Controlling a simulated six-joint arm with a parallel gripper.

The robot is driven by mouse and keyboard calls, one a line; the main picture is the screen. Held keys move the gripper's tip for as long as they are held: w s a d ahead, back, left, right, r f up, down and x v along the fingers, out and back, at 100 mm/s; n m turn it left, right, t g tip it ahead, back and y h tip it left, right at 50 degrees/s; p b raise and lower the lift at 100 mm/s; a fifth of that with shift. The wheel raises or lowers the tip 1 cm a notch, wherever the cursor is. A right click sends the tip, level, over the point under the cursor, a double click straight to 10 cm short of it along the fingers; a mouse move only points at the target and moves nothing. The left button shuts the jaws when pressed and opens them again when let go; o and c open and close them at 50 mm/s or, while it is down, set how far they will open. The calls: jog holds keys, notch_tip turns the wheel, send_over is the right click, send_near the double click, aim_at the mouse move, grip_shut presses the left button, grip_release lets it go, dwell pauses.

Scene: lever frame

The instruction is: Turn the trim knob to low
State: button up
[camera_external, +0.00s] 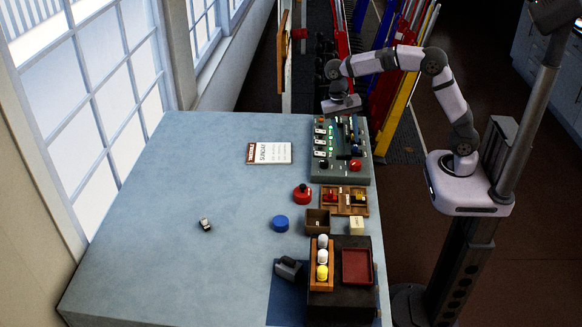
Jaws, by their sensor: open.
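The grey lever panel (341,174) sits at the far right of the blue table, with several small levers, switches and white labels. A small dark round knob (323,164) is at its near left corner, beside a red round button (355,165). Which control is the trim knob, and where it points, is too small to tell. My gripper (341,106) is above the panel's far edge, open, with its fingers hard to make out. It appears empty and apart from the dark knob. My arm reaches in from the right, and my gripper hides part of the panel's far end.
A sign card (269,153) lies left of the panel. A red button (303,194), wooden tray (345,201), blue disc (280,223), brown box (317,221) and red tray (357,266) stand nearer. The blue table (170,210) is mostly clear at left.

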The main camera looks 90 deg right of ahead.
jog(key=t+p, duration=0.1)
jog(key=t, duration=0.1)
send_over(324, 161)
jog(key=shift+w+r, duration=0.1)
jog(key=shift+r, duration=0.3)
jog(key=shift+f+p, duration=1.35)
jog(key=shift+f, duration=2.35)
jog(key=shift+c, duration=0.4)
jog(key=c, duration=1)
